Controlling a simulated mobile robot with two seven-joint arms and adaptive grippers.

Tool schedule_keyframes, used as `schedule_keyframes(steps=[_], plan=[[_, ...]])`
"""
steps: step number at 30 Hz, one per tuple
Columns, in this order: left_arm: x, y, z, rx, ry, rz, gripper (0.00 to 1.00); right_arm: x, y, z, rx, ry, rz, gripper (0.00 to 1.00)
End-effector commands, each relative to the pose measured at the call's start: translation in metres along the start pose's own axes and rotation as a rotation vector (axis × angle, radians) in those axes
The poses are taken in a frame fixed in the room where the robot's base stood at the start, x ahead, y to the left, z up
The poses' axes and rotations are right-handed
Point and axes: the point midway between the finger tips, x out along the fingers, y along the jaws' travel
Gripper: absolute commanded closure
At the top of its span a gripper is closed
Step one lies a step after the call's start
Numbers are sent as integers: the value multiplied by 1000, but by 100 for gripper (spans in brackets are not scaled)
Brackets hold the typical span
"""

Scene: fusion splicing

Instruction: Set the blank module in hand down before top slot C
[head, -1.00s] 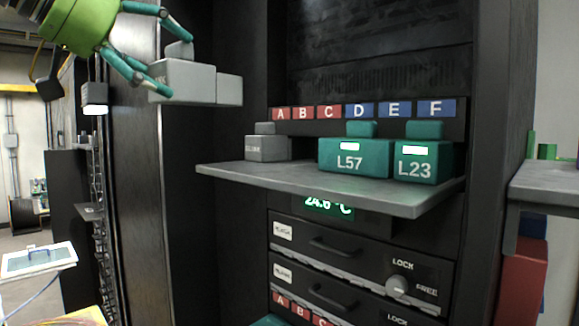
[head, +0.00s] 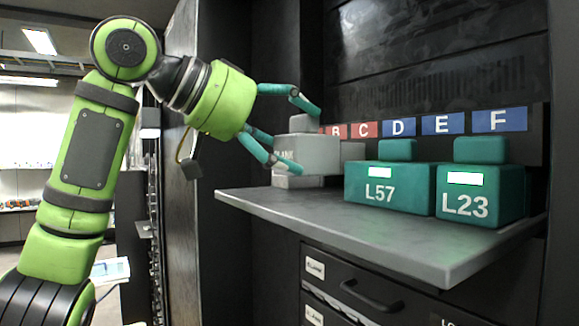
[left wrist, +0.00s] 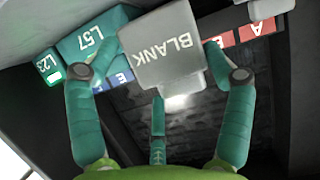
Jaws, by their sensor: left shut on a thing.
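My left gripper (head: 308,142) is shut on a grey blank module (head: 315,155), its fingers on either side of it. The module is held above the shelf (head: 300,208), in front of the slot labels, and hides label A in the head view. The red label C (head: 365,130) shows just right of it. In the left wrist view the held module (left wrist: 160,55) reads "BLANK" and sits between the fingers (left wrist: 158,75). Another grey blank module (head: 297,182) stands on the shelf, mostly hidden behind the held one. My right gripper is out of view.
Teal modules L57 (head: 385,188) and L23 (head: 480,205) stand on the shelf to the right, under labels D to F. The other blank (left wrist: 268,8) is beside the held module in the left wrist view. The shelf front is bare. A drawer (head: 360,285) is below.

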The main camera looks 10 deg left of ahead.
Motion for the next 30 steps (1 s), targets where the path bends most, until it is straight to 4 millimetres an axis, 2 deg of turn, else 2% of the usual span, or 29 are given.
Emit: schedule_keyframes(steps=[6, 9, 21, 22, 30], plan=[[10, -3, 26, -1, 1, -2, 60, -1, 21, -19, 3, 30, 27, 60], [12, -2, 32, 0, 2, -1, 60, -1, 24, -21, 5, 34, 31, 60], [15, -2, 37, 0, 2, 0, 60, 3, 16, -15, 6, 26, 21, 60], [14, -2, 36, -1, 1, 0, 9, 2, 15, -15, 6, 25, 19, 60], [14, -2, 36, -1, -1, -1, 9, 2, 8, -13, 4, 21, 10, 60]])
